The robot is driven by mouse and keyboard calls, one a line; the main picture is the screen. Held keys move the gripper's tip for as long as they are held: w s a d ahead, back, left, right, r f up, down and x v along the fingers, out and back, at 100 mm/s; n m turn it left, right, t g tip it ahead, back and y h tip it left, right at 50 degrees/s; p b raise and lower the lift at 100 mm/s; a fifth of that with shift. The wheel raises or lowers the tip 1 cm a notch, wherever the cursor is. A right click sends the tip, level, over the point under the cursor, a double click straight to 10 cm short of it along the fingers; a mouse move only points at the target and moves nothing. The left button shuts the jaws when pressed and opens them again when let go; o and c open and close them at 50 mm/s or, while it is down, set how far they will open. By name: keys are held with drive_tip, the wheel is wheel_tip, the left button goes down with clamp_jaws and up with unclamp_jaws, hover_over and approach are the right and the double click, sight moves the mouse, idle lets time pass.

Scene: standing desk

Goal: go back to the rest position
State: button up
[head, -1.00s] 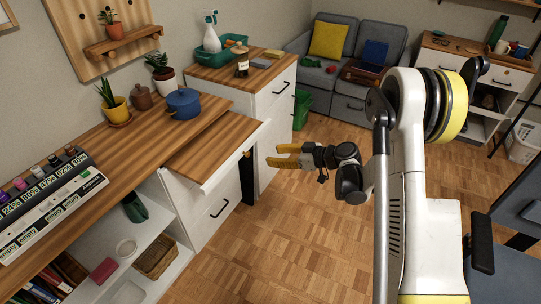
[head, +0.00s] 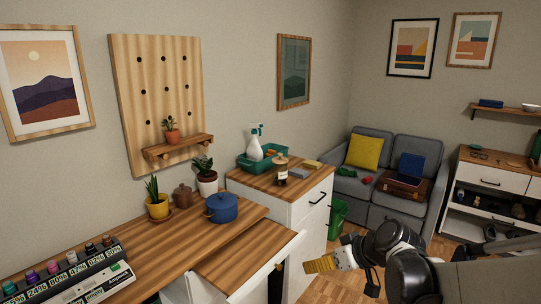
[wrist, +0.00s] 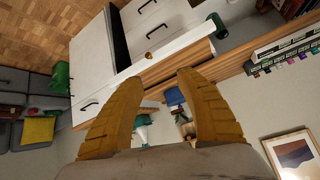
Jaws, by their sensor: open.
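My gripper (head: 320,265) has yellow fingers and is at the lower middle right of the head view, beside the white desk cabinet. In the wrist view the two yellow fingers (wrist: 155,110) stand apart with nothing between them. The desk (head: 150,238) has a wooden top, and a lower wooden board (head: 240,250) juts out from its front. My gripper is to the right of that board, clear of it in the picture. My arm fills the lower right of the head view.
A blue pot (head: 222,208) and a yellow potted plant (head: 158,207) stand on the desk. A white cabinet (head: 312,215) holds a teal tray (head: 252,163). Behind it are a green bin (head: 337,217) and a grey sofa (head: 400,208). Little floor shows near my arm.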

drive_tip(key=s+d+r+m+h, duration=0.2)
drive_tip(key=s+d+h, duration=0.1)
drive_tip(key=s, duration=0.8)
drive_tip(key=s+d+r+m+h, duration=0.2)
drive_tip(key=s+d+m+h, duration=0.1)
drive_tip(key=s, duration=0.8)
drive_tip(key=shift+s+m, duration=0.25)
drive_tip(key=shift+m, duration=0.05)
